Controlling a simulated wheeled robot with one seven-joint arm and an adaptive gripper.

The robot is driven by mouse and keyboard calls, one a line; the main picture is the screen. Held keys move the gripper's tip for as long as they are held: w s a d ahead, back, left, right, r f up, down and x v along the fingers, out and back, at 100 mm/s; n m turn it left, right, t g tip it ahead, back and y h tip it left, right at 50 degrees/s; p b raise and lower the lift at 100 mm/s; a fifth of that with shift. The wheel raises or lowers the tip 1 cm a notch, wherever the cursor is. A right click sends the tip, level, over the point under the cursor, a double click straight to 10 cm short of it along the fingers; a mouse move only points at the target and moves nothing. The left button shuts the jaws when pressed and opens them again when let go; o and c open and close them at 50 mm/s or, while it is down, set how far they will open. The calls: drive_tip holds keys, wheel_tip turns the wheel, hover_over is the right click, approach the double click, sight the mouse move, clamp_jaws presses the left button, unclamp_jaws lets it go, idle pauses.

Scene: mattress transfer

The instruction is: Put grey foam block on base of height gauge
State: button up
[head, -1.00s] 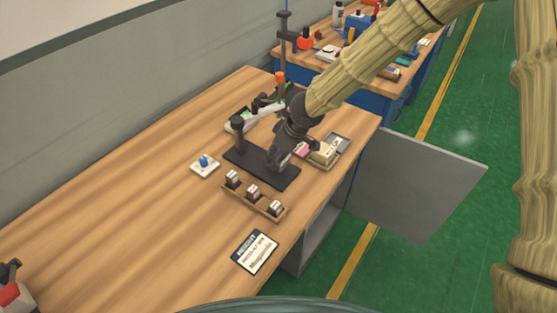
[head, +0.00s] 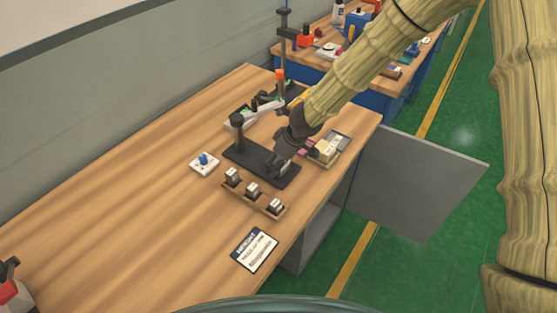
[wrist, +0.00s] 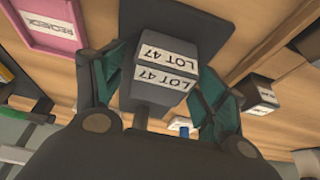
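The grey foam block (wrist: 160,80), with white "LOT 47" labels on two faces, sits between the fingers of my gripper (wrist: 160,95) in the wrist view. The fingers appear to close on its two sides. In the head view my gripper (head: 277,169) is low over the dark flat base (head: 250,164) of the height gauge, toward its right end. The gauge's short dark post (head: 238,132) stands at the base's far left end. The gripper hides the block in the head view, and I cannot tell whether the block touches the base.
A wooden rack (head: 262,206) with several small labelled blocks lies in front of the base. A white plate with a blue knob (head: 204,162) is left, a tray with a yellowish block (head: 327,151) right, and a sign card (head: 254,250) nearer.

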drive_tip(key=shift+r, duration=0.1)
drive_tip(key=shift+r, duration=0.15)
drive_tip(key=v, duration=1.1)
drive_tip(key=shift+r+p, duration=0.4)
drive_tip(key=shift+p, duration=0.05)
drive_tip(key=shift+s+d, duration=0.1)
